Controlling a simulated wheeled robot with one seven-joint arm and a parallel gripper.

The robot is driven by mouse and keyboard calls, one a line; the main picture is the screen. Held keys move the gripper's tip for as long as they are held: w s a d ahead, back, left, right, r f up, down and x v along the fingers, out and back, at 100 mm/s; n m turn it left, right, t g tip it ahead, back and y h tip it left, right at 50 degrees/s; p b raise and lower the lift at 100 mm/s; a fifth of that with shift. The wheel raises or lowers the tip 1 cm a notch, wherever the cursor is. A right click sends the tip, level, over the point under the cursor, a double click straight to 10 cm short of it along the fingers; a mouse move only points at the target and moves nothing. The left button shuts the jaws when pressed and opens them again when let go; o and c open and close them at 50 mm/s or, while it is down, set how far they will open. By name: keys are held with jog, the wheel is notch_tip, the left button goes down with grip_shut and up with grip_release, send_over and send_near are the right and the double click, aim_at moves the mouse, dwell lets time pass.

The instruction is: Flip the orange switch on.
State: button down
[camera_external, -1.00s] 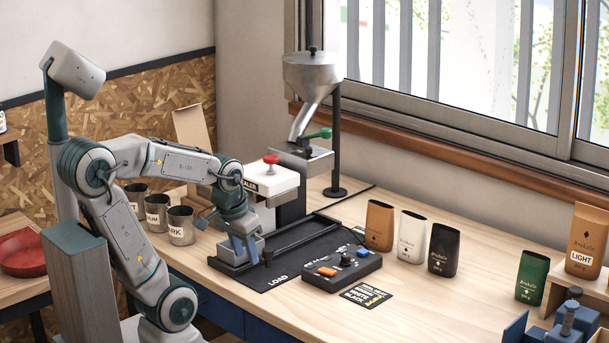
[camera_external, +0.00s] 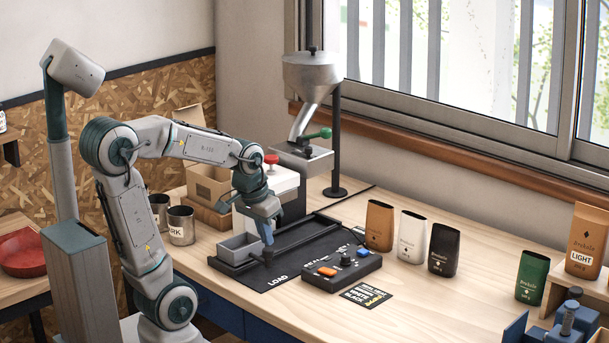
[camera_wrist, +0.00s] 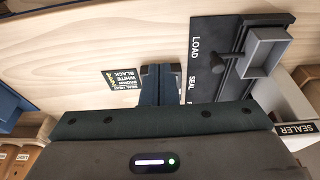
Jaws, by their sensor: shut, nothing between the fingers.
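The orange switch (camera_external: 327,271) sits on the left part of a dark control box (camera_external: 342,278), in front of a black round knob (camera_external: 347,260) and a blue button (camera_external: 363,253). My gripper (camera_external: 267,242) is shut and empty, pointing down to the left of the control box, apart from the orange switch. Its fingers (camera_wrist: 160,76) show at the middle of the wrist view. Which way the switch is tipped is too small to tell.
A grey tray (camera_external: 240,246) with a dark handle (camera_external: 267,254) lies just beside and below my fingers, on a black mat (camera_external: 285,278) marked LOAD. A printed card (camera_external: 366,296) lies in front of the box. Brown, white and black bags (camera_external: 379,226) stand behind it.

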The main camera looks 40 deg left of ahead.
jog(key=w+d+r, duration=0.1)
jog(key=w+d, duration=0.1)
jog(key=w, duration=1.2)
jog(key=shift+w+d+p, duration=0.25)
jog(key=shift+w+p, duration=0.1)
jog(key=shift+p, duration=0.05)
jog(key=p, duration=0.1)
send_near(331, 270)
jog(key=x, duration=0.5)
jog(key=shift+w, duration=0.15)
jog(key=shift+f, duration=0.7)
